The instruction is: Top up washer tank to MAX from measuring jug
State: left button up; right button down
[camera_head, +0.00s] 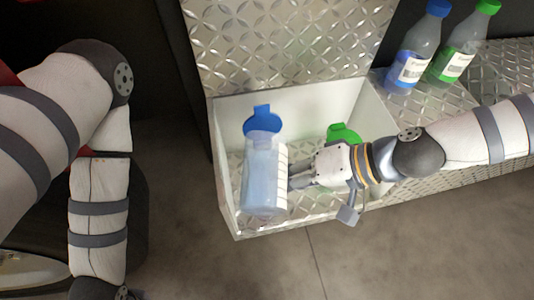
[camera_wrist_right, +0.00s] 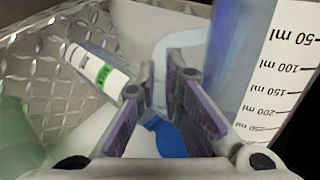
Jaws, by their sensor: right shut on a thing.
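The measuring jug (camera_head: 263,182) is clear with a bluish tint and stands in the left part of a white-walled compartment. Its white millilitre scale (camera_wrist_right: 278,80) is large at the right of the wrist view. My right gripper (camera_head: 297,180) reaches it from the right and is shut on it, apparently at a pale handle part (camera_wrist_right: 179,77). A blue round cap (camera_head: 262,120) shows just behind the jug; whether it belongs to the washer tank is unclear. The tank body cannot be made out.
The compartment's front rim (camera_head: 300,225) bounds the space. A green cap (camera_head: 343,132) shows behind my right gripper. A blue-capped bottle (camera_head: 415,50) and a green-capped bottle (camera_head: 462,48) stand on the diamond-plate ledge (camera_head: 432,103) at right.

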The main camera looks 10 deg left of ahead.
jog(key=shift+s+f+g, duration=0.2)
jog(key=shift+s+g, duration=0.05)
jog(key=shift+g, duration=0.15)
jog(key=shift+r, duration=0.1)
